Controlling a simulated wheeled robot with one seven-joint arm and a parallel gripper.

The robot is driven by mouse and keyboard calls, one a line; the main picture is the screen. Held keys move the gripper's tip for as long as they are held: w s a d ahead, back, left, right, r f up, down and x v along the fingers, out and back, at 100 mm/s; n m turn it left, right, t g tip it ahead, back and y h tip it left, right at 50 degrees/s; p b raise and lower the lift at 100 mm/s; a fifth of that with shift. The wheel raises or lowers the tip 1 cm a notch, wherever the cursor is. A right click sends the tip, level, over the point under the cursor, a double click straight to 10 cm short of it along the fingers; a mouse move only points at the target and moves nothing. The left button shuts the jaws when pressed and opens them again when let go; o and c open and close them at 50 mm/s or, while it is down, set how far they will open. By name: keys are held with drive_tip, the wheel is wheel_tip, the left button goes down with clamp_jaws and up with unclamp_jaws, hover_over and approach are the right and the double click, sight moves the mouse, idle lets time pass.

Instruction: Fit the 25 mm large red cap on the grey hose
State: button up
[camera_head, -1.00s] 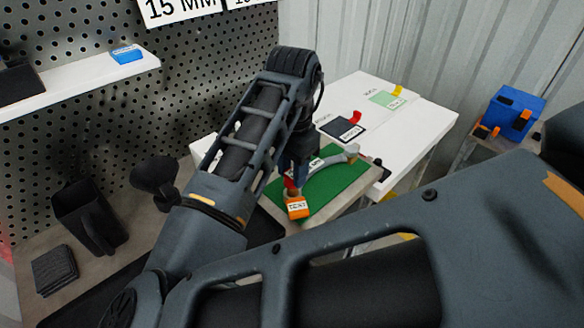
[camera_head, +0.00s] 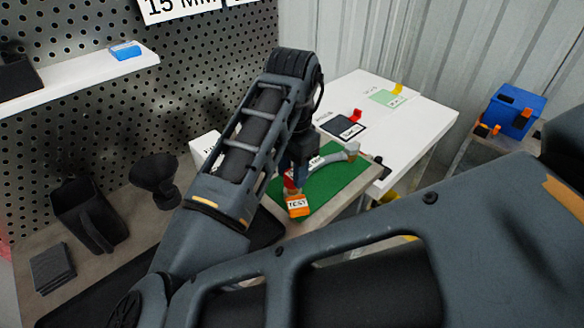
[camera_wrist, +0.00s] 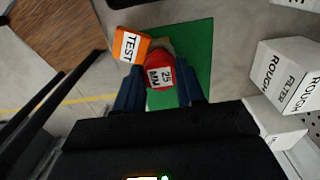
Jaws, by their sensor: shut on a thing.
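My gripper (camera_wrist: 160,88) has blue fingers on both sides of the red cap marked 25 MM (camera_wrist: 162,72) and is shut on it. In the head view the cap (camera_head: 289,181) shows as a small red patch below my wrist, above the green mat. The grey hose (camera_head: 338,157) lies curved over the mat, with a tan end (camera_head: 352,148) at the right. Its left part is hidden behind my gripper. I cannot tell whether the cap touches the hose. An orange block marked TEST (camera_wrist: 130,46) is just beyond the cap, to the left; it also shows in the head view (camera_head: 298,206).
White boxes marked ROUGH and FILTER (camera_wrist: 290,75) stand right of the mat in the wrist view.

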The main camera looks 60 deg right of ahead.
sight(292, 175)
drive_tip(key=shift+f+b, duration=0.75)
drive_tip(key=shift+f, duration=0.35)
drive_tip(key=o, duration=1.1)
drive_tip(key=shift+r, duration=3.9)
drive_tip(key=shift+d, duration=0.1)
